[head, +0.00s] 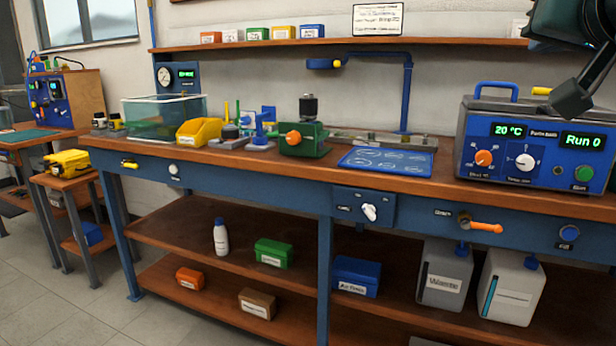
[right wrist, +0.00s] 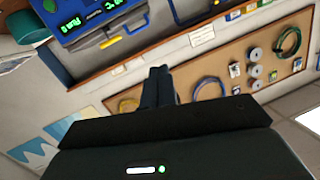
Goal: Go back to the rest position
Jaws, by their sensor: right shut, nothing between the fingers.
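My right gripper (head: 572,100) hangs at the top right corner of the head view, dark and partly cut off by the frame edge. It appears in front of the blue test unit (head: 533,150) with the green "20 °C" and "Run 0" displays; I cannot tell the gap between them. In the right wrist view my right gripper (right wrist: 160,85) has its dark fingers together, with nothing between them. My left gripper is in neither view.
A long workbench (head: 230,160) holds a clear tank (head: 160,112), a yellow bin (head: 199,131), a green regulator block (head: 303,140) and a blue mat (head: 388,160). An orange-handled valve (head: 485,227) sticks out of the bench front. Floor (head: 60,315) shows free at lower left.

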